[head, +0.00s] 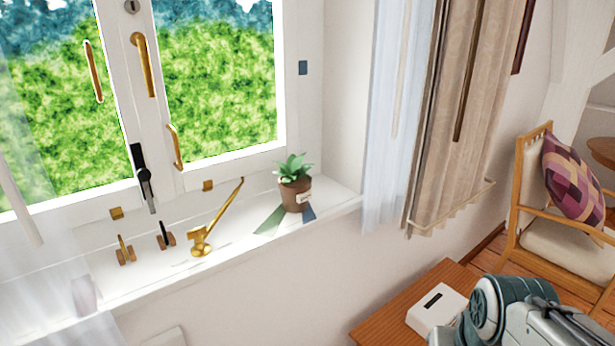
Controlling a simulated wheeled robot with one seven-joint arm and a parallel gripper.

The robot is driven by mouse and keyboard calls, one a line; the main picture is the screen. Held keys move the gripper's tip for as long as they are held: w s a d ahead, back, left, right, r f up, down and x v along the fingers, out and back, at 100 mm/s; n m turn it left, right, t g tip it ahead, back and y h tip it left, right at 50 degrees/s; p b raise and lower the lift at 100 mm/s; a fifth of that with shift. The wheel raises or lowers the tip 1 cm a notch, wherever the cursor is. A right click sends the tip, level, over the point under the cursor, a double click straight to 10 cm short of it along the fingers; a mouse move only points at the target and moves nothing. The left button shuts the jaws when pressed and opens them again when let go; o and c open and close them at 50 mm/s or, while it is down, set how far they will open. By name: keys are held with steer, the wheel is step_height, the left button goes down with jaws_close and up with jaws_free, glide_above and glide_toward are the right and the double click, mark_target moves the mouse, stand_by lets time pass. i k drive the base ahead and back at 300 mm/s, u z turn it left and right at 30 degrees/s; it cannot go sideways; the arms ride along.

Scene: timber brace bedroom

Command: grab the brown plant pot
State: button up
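The brown plant pot (295,195) stands upright on the white window sill (225,246), near its right end. A green leafy plant (293,168) grows in it, and a small pale label is on its front. Part of my arm shows at the bottom right, over and beside a wooden table. My gripper's fingers are not visible, so I cannot see whether it is open or shut. The arm is well apart from the pot, lower and to the right.
Brass and black window hardware, including a long brass stay (217,222), lies left of the pot. A sheer curtain (385,120) and a beige curtain (455,110) hang to its right. A wooden table (385,325) bears a white box (436,309). A cushioned chair (540,190) stands at far right.

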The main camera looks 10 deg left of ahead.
mark_target(295, 186)
steer(key=u, duration=0.55)
steer(key=k, duration=0.65)
steer(key=u, duration=0.9)
steer(key=i, duration=0.95)
steer(key=z, duration=0.5)
steer(key=i, duration=0.75)
steer(key=z, duration=0.8)
